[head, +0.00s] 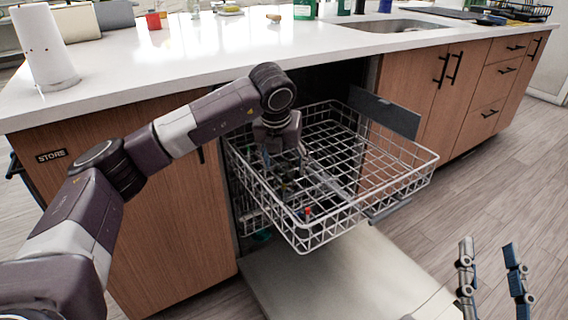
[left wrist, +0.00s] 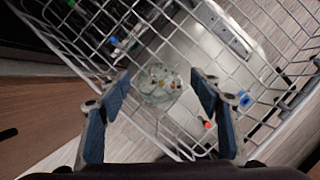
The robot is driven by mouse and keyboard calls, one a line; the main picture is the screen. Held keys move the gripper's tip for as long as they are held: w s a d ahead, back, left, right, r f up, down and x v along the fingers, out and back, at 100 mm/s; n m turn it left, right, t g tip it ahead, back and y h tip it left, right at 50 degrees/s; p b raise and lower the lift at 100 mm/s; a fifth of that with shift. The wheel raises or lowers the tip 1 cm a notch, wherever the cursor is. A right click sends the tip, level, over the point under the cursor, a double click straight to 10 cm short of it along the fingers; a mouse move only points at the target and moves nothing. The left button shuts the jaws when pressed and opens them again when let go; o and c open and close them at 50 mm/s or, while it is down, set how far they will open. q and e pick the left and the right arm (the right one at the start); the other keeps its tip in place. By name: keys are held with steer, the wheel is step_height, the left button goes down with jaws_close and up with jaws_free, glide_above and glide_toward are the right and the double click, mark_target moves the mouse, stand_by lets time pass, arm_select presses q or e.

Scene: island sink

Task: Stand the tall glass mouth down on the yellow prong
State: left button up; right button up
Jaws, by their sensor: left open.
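A clear glass (left wrist: 160,88) shows in the left wrist view, between and beyond the fingertips of my left gripper (left wrist: 160,76). Its fingers are apart, one on each side of the glass in the picture; I see no contact. In the head view my left gripper (head: 287,175) points down into the pulled-out wire rack (head: 300,244). The glass is hard to make out there. A small yellowish spot shows within the glass; I cannot tell whether it is the yellow prong. My right gripper (head: 492,275) is open and empty over the floor.
The rack's wire walls surround my left gripper. The lowered door (head: 330,285) lies beneath. A paper roll (head: 45,48) stands on the white counter (head: 150,60).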

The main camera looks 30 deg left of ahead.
arm_select(q)
steer(key=v, duration=1.2)
